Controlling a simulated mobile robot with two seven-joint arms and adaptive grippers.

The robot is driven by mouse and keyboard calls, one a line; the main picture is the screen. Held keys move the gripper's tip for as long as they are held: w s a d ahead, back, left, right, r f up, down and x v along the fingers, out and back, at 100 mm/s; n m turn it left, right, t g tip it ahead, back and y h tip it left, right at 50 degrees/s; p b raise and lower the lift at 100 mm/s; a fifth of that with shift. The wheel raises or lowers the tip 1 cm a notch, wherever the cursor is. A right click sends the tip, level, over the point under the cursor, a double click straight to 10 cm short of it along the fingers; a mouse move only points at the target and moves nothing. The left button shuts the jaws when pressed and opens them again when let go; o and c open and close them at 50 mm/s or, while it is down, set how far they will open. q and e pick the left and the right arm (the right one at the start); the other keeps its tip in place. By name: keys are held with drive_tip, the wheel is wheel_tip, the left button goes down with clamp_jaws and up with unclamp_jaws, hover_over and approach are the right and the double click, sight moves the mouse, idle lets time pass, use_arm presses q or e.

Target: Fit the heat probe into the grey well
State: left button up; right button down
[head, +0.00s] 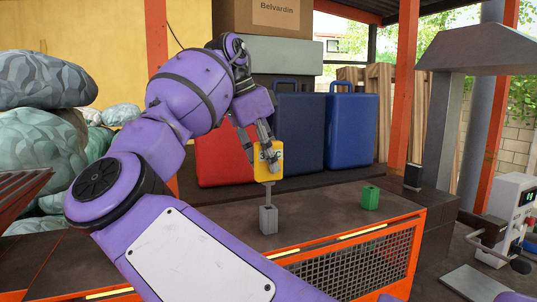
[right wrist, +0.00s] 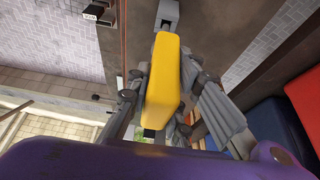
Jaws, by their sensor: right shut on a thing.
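The heat probe (head: 271,165) is a yellow box with a display and a thin grey stem pointing down. My right gripper (head: 262,150) is shut on its yellow body and holds it about upright. The grey well (head: 268,220) is a small square block standing on the dark bench top directly below. The stem's lower end meets the well's top in the head view; I cannot tell whether it is inside or just above. In the right wrist view the yellow probe (right wrist: 163,85) lies between the fingers, with the grey well (right wrist: 168,14) beyond it. My left gripper is not in view.
A red case (head: 222,155) and blue cases (head: 350,130) stand behind. A dark-topped block (head: 413,177) is at the bench's right end. The bench between the grey and green blocks is clear.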

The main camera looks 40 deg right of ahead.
sight(268, 181)
drive_tip(key=shift+f, duration=2.6)
drive_tip(key=shift+f, duration=0.1)
drive_tip(key=c, duration=1.5)
unclamp_jaws()
drive_tip(key=v, duration=1.2)
drive_tip(key=shift+s, duration=0.1)
